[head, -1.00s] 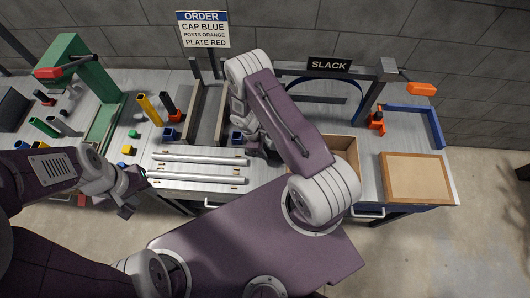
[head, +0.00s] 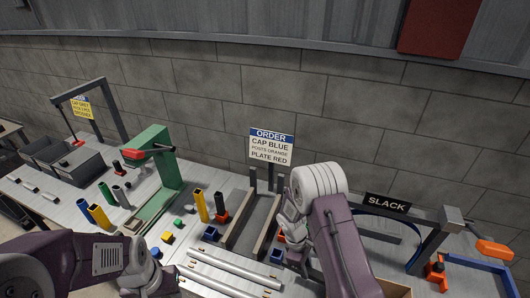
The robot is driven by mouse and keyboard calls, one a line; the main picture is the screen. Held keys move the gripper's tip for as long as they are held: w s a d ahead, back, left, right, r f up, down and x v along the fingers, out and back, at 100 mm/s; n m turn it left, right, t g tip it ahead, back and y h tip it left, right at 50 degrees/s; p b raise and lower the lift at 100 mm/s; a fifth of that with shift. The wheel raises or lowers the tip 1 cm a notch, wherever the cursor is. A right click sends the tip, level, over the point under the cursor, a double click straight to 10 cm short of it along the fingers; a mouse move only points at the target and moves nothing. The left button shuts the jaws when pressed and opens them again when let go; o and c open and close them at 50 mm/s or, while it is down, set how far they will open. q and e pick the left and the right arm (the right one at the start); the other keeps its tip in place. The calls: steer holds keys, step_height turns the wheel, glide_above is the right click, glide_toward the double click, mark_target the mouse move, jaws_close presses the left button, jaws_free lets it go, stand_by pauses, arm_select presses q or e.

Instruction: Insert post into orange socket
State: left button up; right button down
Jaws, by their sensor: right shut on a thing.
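My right gripper (head: 294,262) is at the right end of the channel frame, largely hidden behind my own arm. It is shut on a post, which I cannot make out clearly. A small orange socket (head: 281,238) shows just left of this gripper, partly covered by the arm. Whether the held post touches it is hidden. Another dark post (head: 220,203) stands upright in an orange socket (head: 222,217) left of the frame. My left gripper (head: 150,280) is low at the left, beside the silver rails; its jaw opening is unclear.
Blue sockets (head: 211,233) and (head: 277,256) sit by the grey channel frame (head: 235,240). Two silver rails (head: 225,271) lie in front. A yellow post (head: 201,206) and green press (head: 165,175) stand left. The order sign (head: 271,147) is behind; the SLACK gantry (head: 450,220) is right.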

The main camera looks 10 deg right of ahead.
step_height(320, 180, up, 7)
steer(key=p, duration=0.4)
steer(key=shift+f, duration=0.1)
steer(key=a+r+m+g+y+b, duration=0.1)
steer(key=a+m+y+b, duration=0.25)
steer(key=m+b, duration=0.85)
steer(key=b, duration=0.8)
glide_above(305, 297)
steer(key=s+a, duration=0.1)
steer(key=f, duration=1.4)
steer(key=shift+s, duration=0.2)
steer(key=x, duration=0.3)
steer(key=shift+w+f, duration=0.25)
steer(key=shift+w+d+f, duration=0.1)
steer(key=shift+w, duration=0.05)
